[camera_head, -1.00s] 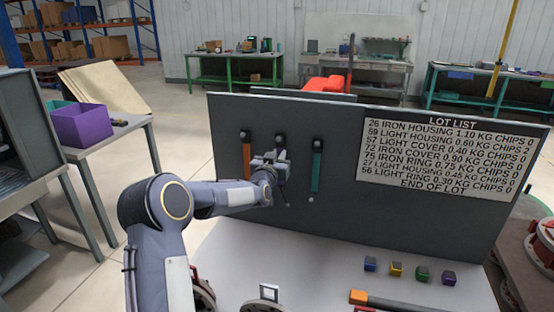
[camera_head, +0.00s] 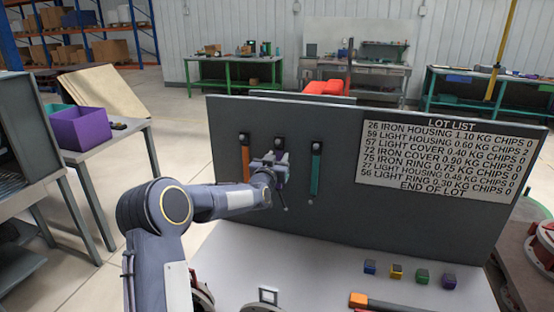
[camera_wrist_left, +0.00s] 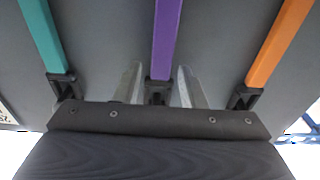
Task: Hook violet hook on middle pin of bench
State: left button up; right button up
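The violet hook (camera_wrist_left: 166,40) hangs between the teal hook (camera_head: 316,172) and the orange hook (camera_head: 245,160) on the grey upright panel. In the head view its black top (camera_head: 279,143) is at the middle pin's place, level with its neighbours' tops. My left gripper (camera_head: 277,166) covers part of its strip there. In the left wrist view my left gripper (camera_wrist_left: 159,82) has its fingers apart, one on each side of the hook's top end, with narrow gaps showing. The pin itself is hidden, so I cannot see how the hook seats. My right gripper is not in view.
The panel (camera_head: 330,220) carries a lot list sign (camera_head: 442,155) at right. Several small coloured blocks (camera_head: 396,271) and an orange-ended tool (camera_head: 358,300) lie on the light bench top (camera_head: 330,265). A purple bin (camera_head: 82,128) stands on a table at left.

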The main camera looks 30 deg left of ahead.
pick_arm(q)
jog(key=shift+o, duration=0.3)
jog(key=shift+f, duration=0.1)
jog(key=shift+s, duration=0.1)
jog(key=shift+s, duration=0.35)
jog(key=s+d+g+h+b, duration=0.15)
jog(key=s+d, duration=0.25)
jog(key=s, duration=0.4)
jog(key=s+d+f+m+g+h, duration=0.1)
jog(key=s+d+g, duration=0.1)
jog(key=s+d, duration=0.35)
jog(key=s+d+g+h+b, duration=0.1)
jog(key=s+d+g+h, duration=0.15)
jog(key=s, duration=0.75)
jog(key=s+d+f+g+h, duration=0.1)
jog(key=s+d+f+g, duration=0.1)
jog(key=s, duration=0.6)
jog(key=s+d+f+g+h, duration=0.1)
jog(key=s+d+f, duration=0.3)
jog(key=s, duration=0.4)
jog(key=s+d+f+g+h, duration=0.1)
jog(key=s+d+f+g, duration=0.2)
jog(key=s, duration=0.5)
jog(key=shift+d+f+g, duration=0.3)
jog(key=shift+d+f, duration=0.25)
jog(key=shift+d, duration=0.2)
